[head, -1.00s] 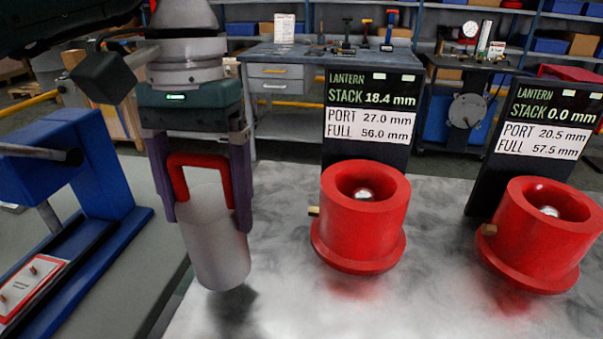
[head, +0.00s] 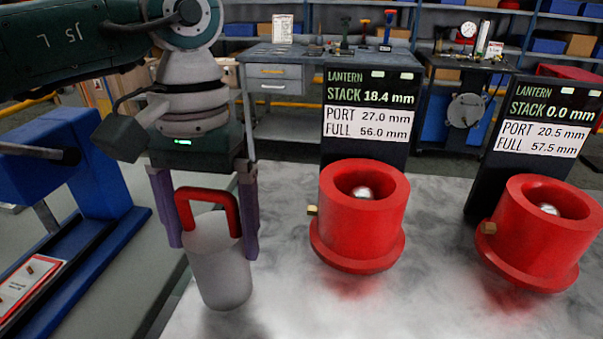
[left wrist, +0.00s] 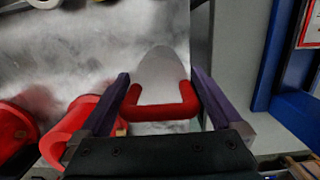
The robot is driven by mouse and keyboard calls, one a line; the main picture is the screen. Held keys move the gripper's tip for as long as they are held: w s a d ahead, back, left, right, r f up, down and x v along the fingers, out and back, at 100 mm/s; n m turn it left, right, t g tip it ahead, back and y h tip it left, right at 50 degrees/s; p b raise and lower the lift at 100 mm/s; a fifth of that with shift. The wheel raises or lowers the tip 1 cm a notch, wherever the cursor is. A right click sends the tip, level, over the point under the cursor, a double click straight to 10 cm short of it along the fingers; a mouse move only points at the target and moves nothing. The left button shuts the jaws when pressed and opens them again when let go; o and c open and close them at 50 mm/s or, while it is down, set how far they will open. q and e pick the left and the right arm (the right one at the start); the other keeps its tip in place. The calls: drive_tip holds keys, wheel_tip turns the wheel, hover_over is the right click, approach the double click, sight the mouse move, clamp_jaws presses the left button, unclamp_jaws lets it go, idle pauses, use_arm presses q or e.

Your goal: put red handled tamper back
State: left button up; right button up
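The tamper is a pale grey cylinder (head: 220,273) with a red U-shaped handle (head: 207,193). My left gripper (head: 210,245) points down with its two purple fingers on either side of the handle, shut on it. The left wrist view also shows the red handle (left wrist: 160,112) between the fingers, with the grey body (left wrist: 158,72) beyond. The tamper is nearly upright, low over the left part of the mottled grey tabletop (head: 290,300). Whether its base touches the top I cannot tell. My right gripper is not in view.
Two red flanged cups (head: 362,225) (head: 540,230) stand to the right, each before a black "LANTERN" sign (head: 368,115) (head: 535,130). A blue frame (head: 95,190) stands at left. A workbench behind (head: 275,70) carries small tools with coloured handles. The tabletop between tamper and nearer cup is clear.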

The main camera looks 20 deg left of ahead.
sight(215, 224)
use_arm(q)
wheel_tip(215, 224, up, 12)
drive_tip(key=w, duration=0.1)
drive_tip(key=shift+w+a+r+b, duration=0.15)
drive_tip(key=shift+w+a+b, duration=0.05)
drive_tip(key=shift+a+b, duration=0.1)
